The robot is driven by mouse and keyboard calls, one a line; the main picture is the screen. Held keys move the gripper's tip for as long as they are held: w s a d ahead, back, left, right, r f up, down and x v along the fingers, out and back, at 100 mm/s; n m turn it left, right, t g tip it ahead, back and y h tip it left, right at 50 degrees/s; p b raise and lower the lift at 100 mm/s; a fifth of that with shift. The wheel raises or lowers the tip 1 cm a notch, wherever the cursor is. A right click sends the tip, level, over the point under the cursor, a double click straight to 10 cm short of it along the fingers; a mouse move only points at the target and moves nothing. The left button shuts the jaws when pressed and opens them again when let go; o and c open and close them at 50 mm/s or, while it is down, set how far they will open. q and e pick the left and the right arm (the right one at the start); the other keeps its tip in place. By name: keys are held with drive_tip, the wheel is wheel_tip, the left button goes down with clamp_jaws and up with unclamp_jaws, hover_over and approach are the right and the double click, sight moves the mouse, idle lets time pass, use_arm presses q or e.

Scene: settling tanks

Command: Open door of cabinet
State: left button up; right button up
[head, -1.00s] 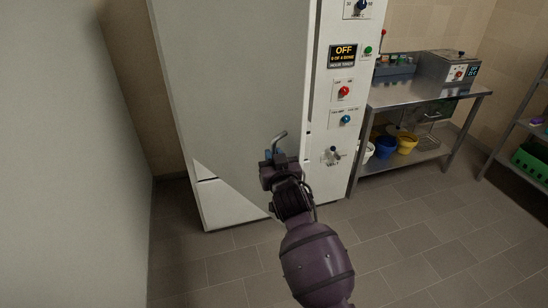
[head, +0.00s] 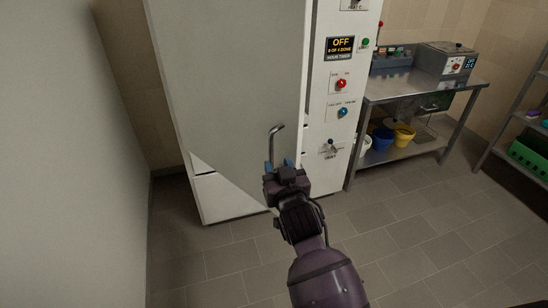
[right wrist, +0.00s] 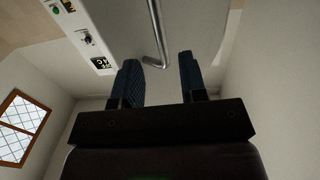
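The tall white cabinet (head: 220,201) stands in the middle of the head view. Its large grey door (head: 225,85) appears partly open, as its bottom edge slants out from the cabinet body. A bent metal handle (head: 275,144) is on the door near its free edge; it also shows in the right wrist view (right wrist: 157,35). My right gripper (head: 279,163) is open at the handle's lower end. In the right wrist view its blue fingers (right wrist: 159,66) are apart, with the handle's end seen between their tips. Contact cannot be told. My left gripper is out of view.
A control panel (head: 337,95) with knobs and an OFF display is right of the door. A steel table (head: 425,90) with buckets below stands at the right, and a shelf (head: 515,125) beyond it. A pale wall (head: 65,160) is close on the left. The floor in front is clear.

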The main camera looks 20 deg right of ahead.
drive_tip(key=shift+s+a, duration=0.1)
drive_tip(key=shift+s, duration=1.6)
drive_tip(key=shift+c, duration=0.2)
